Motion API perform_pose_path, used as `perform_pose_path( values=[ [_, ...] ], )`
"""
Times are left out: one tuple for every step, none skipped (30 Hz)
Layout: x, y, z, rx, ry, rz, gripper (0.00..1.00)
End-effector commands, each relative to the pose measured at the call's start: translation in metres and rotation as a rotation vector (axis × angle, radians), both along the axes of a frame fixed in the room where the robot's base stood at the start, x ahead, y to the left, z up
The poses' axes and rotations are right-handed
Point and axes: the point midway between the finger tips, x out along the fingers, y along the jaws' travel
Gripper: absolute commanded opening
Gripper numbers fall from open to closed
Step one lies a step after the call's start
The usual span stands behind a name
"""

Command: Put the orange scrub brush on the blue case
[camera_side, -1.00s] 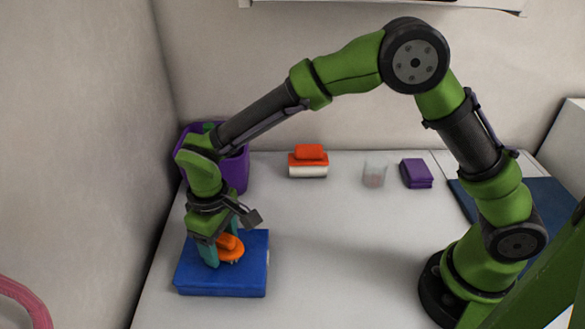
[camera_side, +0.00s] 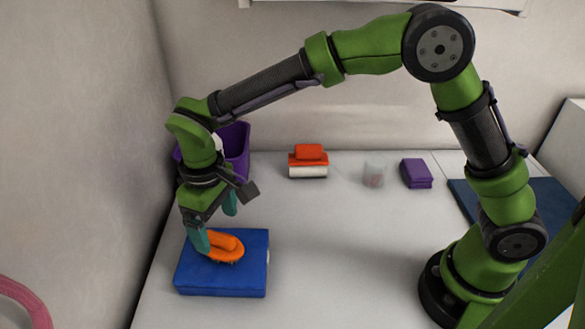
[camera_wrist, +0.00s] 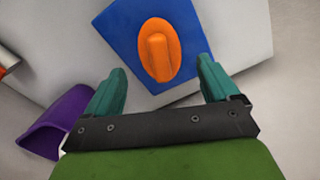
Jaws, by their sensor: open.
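The orange scrub brush (camera_side: 226,247) lies on top of the blue case (camera_side: 240,284), bristles down, near the middle of its lid. In the wrist view the orange scrub brush (camera_wrist: 158,52) rests fully within the edges of the blue case (camera_wrist: 120,30). My gripper (camera_side: 215,228) is open and empty, just above and to the left of the brush in the side view. In the wrist view its two teal fingers (camera_wrist: 160,80) are wide apart, with the brush beyond them and clear of both.
A purple bin (camera_side: 237,150) stands behind my gripper near the left wall. An orange-and-white brush (camera_side: 308,162), a clear cup (camera_side: 374,174) and a purple block (camera_side: 416,173) stand along the back. A dark blue mat (camera_side: 545,205) lies at right. The middle table is clear.

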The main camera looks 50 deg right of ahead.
Motion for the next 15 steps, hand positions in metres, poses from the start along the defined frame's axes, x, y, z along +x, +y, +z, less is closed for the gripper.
perform_pose_path(
  values=[
    [0.000, 0.000, 0.013, 0.003, -0.004, 0.000, 0.88],
    [0.001, 0.001, 0.019, 0.003, -0.004, 0.001, 0.88],
    [0.001, 0.001, 0.027, 0.003, -0.004, 0.000, 0.88],
    [0.000, 0.000, 0.033, 0.002, -0.003, 0.000, 0.88],
    [0.000, 0.000, 0.038, 0.002, -0.003, 0.000, 0.88],
    [0.001, 0.000, 0.044, 0.002, -0.004, 0.001, 0.88],
    [0.000, 0.000, 0.048, 0.001, -0.002, 0.000, 0.88],
    [0.000, 0.000, 0.051, 0.001, -0.002, 0.000, 0.88],
    [0.000, 0.000, 0.056, 0.002, -0.001, 0.000, 0.88],
    [0.000, 0.000, 0.058, 0.001, -0.002, 0.001, 0.88],
    [0.000, 0.000, 0.060, 0.001, -0.002, 0.001, 0.88],
    [0.000, -0.001, 0.064, 0.002, -0.003, -0.002, 0.88],
    [0.000, -0.004, 0.067, 0.005, -0.006, -0.007, 0.88],
    [-0.001, -0.008, 0.070, 0.009, -0.011, -0.014, 0.88],
    [-0.002, -0.015, 0.076, 0.018, -0.022, -0.028, 0.88]
  ],
)
